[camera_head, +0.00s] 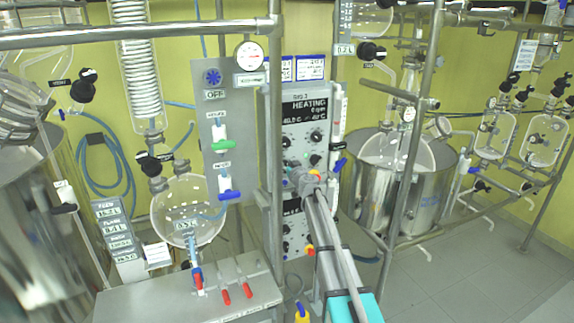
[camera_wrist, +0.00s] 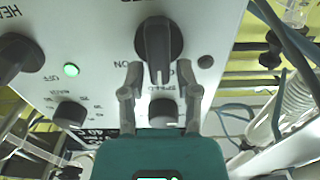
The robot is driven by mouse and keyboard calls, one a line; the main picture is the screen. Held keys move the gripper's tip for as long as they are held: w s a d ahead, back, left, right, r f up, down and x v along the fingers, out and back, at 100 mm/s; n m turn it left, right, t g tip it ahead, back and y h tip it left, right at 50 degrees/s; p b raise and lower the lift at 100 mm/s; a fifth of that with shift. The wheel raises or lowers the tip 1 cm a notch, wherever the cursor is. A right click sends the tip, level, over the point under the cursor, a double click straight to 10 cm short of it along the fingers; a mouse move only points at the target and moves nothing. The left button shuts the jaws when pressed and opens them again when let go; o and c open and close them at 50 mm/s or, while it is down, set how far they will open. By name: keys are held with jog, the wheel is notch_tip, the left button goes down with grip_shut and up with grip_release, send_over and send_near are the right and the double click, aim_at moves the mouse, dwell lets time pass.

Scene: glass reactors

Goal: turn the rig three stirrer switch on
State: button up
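The rig three control box (camera_head: 306,112), a grey panel labelled "RIG 3 HEATING", stands at the centre of the head view. My gripper (camera_head: 306,180) is at its lower part and hides some knobs there. In the wrist view the panel (camera_wrist: 100,20) appears upside down. A dark rotary switch (camera_wrist: 158,45) with a bar handle is ahead, beside an "ON" mark. My gripper (camera_wrist: 158,80) is open, its fingertips on either side of the handle's near end with gaps visible. A green lamp (camera_wrist: 71,70) is lit, near an "OFF" mark. Whether the fingers touch the switch cannot be told.
Another large knob (camera_wrist: 18,55) is at the left of the wrist view, with smaller knobs nearer. A steel post (camera_head: 275,150) runs upright just left of the box. A glass flask (camera_head: 187,210) hangs left, and a steel vessel (camera_head: 360,200) stands right. Floor at right is clear.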

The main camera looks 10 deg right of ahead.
grip_shut()
jog(key=shift+w+m, duration=0.1)
jog(key=shift+m, duration=0.2)
jog(key=m, duration=0.4)
jog(key=d+m, duration=0.1)
jog(key=m, duration=0.2)
jog(key=f+m+b, duration=0.1)
jog(key=m, duration=0.3)
jog(key=shift+w+d+m, duration=0.3)
dwell(0.4)
